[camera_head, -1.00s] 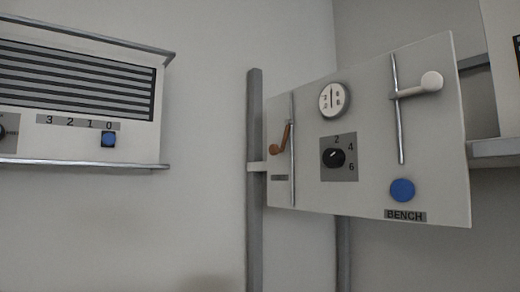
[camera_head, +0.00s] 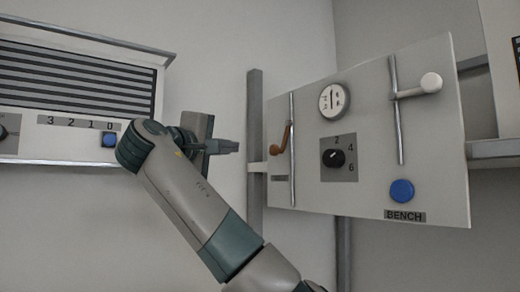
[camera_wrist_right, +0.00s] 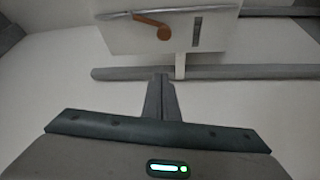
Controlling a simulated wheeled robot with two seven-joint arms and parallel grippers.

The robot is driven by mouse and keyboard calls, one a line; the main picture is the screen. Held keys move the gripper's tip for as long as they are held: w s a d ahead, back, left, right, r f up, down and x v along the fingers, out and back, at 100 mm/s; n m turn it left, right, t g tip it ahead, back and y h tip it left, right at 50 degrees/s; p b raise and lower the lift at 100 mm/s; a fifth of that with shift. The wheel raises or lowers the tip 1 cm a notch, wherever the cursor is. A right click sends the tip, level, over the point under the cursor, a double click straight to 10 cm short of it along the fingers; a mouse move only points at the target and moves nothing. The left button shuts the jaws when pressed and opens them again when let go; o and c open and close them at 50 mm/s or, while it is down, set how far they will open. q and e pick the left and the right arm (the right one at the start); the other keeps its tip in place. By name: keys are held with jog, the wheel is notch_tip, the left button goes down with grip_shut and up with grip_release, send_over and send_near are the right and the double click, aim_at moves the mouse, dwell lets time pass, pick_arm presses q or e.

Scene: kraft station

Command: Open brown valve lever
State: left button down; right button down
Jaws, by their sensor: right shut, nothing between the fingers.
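The brown valve lever (camera_head: 281,141) is on the left part of the white tilted panel (camera_head: 370,90). It sits at a thin vertical metal rod (camera_head: 292,165), with its rounded knob at the lower left. It also shows at the top of the right wrist view (camera_wrist_right: 160,30). My right gripper (camera_head: 236,146) is to the left of the lever, apart from it, pointing toward the panel's left side. Its fingers (camera_wrist_right: 161,78) are together and empty in the right wrist view. My left gripper is not in view.
The panel also has a white lever (camera_head: 425,84), a round gauge (camera_head: 334,100), a black dial (camera_head: 334,158) and a blue button (camera_head: 402,191). A grey vertical post (camera_head: 255,220) stands between my gripper and the lever. A vented box (camera_head: 75,85) hangs at the left.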

jog(key=shift+w+r, duration=0.1)
dwell(0.3)
jog(key=p+x, duration=0.7)
jog(key=x, duration=0.3)
jog(key=s+d+p, duration=0.1)
jog(key=s+d+f, duration=0.1)
jog(key=shift+s+d+p, duration=0.35)
jog(key=shift+s+d, duration=0.05)
dwell(0.5)
